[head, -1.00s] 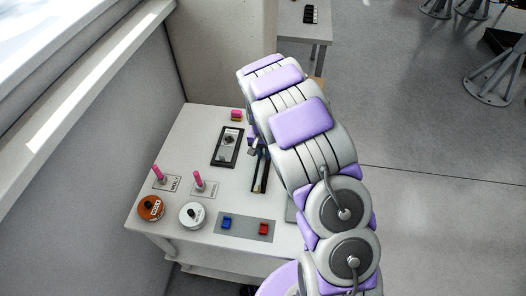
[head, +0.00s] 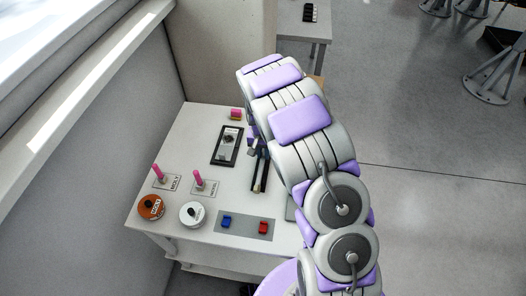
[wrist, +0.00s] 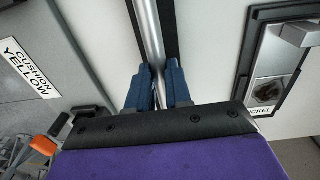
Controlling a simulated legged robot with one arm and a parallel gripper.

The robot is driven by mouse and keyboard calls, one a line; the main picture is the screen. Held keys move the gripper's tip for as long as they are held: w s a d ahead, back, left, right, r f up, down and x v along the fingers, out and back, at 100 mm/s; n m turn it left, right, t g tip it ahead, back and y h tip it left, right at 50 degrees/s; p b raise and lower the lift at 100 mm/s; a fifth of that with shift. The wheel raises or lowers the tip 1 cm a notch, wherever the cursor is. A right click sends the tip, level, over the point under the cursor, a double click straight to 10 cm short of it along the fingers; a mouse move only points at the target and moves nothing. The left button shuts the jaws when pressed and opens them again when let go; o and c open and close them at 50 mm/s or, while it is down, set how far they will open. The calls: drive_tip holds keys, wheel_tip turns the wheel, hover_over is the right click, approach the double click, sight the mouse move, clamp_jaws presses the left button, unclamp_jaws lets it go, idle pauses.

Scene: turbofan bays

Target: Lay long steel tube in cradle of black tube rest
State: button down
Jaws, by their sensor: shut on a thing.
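The long steel tube (wrist: 147,30) shows in the wrist view, running up from between the blue fingers of my gripper (wrist: 156,88), which is shut on it. The black tube rest (wrist: 172,22) shows as dark strips on both sides of the tube, so the tube lines up with it. I cannot tell whether the tube touches the cradle. In the head view the black tube rest (head: 261,174) lies on the white table, partly hidden by my arm. My gripper (head: 254,148) is at its far part there, mostly hidden.
A black-framed tray (head: 239,147) labelled nickel in the wrist view lies beside the rest. Pink sticks (head: 197,177), an orange-topped can (head: 151,207), a white can (head: 193,215) and a grey mat (head: 246,229) with blue and red blocks occupy the near table. A wall bounds the left.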

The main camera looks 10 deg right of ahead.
drive_tip(key=shift+f, duration=0.1)
idle(0.3)
drive_tip(key=c, duration=0.6)
unclamp_jaws()
drive_tip(key=shift+o, duration=0.2)
drive_tip(key=shift+r+p, duration=1.2)
drive_tip(key=shift+r, duration=2.3)
